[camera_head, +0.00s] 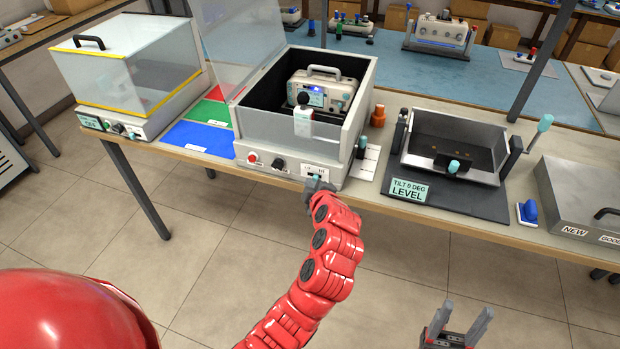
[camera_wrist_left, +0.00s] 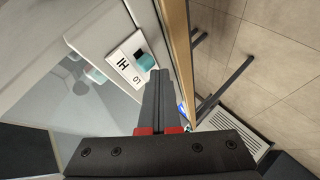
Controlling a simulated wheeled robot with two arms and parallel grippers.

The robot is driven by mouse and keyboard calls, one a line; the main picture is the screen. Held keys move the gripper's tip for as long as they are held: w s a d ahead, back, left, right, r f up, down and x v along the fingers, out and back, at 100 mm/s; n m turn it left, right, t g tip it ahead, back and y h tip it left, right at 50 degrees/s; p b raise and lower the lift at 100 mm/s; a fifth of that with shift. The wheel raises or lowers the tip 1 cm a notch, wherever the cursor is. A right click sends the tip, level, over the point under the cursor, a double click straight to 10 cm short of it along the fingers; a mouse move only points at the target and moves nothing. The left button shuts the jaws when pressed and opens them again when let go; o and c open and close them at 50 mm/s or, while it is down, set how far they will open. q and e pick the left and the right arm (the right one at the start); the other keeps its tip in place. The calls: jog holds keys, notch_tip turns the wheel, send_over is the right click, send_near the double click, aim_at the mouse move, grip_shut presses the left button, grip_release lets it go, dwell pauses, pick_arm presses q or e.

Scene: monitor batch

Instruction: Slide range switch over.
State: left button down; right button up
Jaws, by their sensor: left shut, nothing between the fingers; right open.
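The range switch (camera_head: 315,176) is a small teal slider on a white plate at the lower right of the grey box's front. In the left wrist view the teal slider (camera_wrist_left: 146,62) stands on a plate (camera_wrist_left: 122,58) marked HI and what looks like LO. My left gripper (camera_head: 318,186) is shut and empty, right at the switch in the head view. In the left wrist view its closed fingertips (camera_wrist_left: 159,72) are beside the slider; I cannot tell whether they touch. My right gripper (camera_head: 460,324) is open and empty, low at the front, away from the bench.
The open grey box (camera_head: 345,163) holds an instrument (camera_head: 322,92) and has a red button (camera_head: 252,157) and black knob (camera_head: 279,163) on its front. A tilt tray (camera_head: 450,185) stands right of it. Blue (camera_head: 199,137) and green mats lie left. Floor in front is clear.

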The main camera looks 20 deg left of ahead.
pick_arm(q)
jog(key=shift+a+b, duration=0.2)
jog(key=shift+b, duration=0.45)
jog(key=s+b, duration=0.3)
jog(key=s, duration=0.3)
jog(key=shift+f+b, duration=0.2)
jog(key=shift+b, duration=0.1)
dwell(0.4)
jog(key=shift+a, duration=0.1)
